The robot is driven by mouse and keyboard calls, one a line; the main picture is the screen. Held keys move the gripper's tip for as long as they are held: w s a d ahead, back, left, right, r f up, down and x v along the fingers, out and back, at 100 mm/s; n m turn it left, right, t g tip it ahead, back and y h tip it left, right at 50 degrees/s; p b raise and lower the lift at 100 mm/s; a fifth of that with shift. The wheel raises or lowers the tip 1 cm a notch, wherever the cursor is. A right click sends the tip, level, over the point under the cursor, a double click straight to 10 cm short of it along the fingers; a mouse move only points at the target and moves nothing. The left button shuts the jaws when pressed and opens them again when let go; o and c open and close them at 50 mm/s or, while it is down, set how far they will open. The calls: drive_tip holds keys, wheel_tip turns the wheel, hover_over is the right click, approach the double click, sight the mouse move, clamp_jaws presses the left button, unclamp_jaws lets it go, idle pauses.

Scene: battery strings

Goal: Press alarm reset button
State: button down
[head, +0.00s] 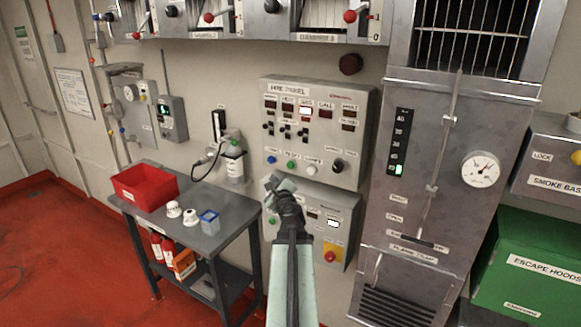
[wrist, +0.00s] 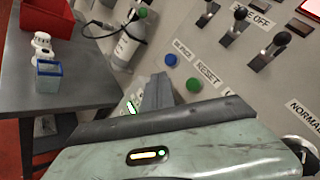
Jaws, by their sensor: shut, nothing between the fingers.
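The grey alarm panel (head: 318,130) is on the wall at the middle of the head view, with indicator windows, small levers and a lower row of controls. That row has a blue button (head: 271,159), a green button (head: 291,165), a white button (head: 312,170) and a black knob (head: 338,165). In the wrist view the blue button (wrist: 171,60) and green button (wrist: 193,85) show close by; a label beside the green one seems to read RESET. My gripper (head: 273,185) is shut and empty, just below and in front of this row. Its fingers (wrist: 157,92) show below-left of the green button; contact is not visible.
A lower panel (head: 345,225) with a red button on yellow (head: 331,257) is beneath. A tall metal cabinet (head: 440,200) stands right.

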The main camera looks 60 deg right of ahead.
sight(289, 168)
drive_tip(key=d, duration=0.8)
drive_tip(key=shift+d, duration=0.15)
idle(1.7)
drive_tip(key=shift+d, duration=0.4)
drive_tip(key=shift+d, duration=0.65)
idle(0.7)
idle(0.4)
drive_tip(key=shift+a, duration=1.1)
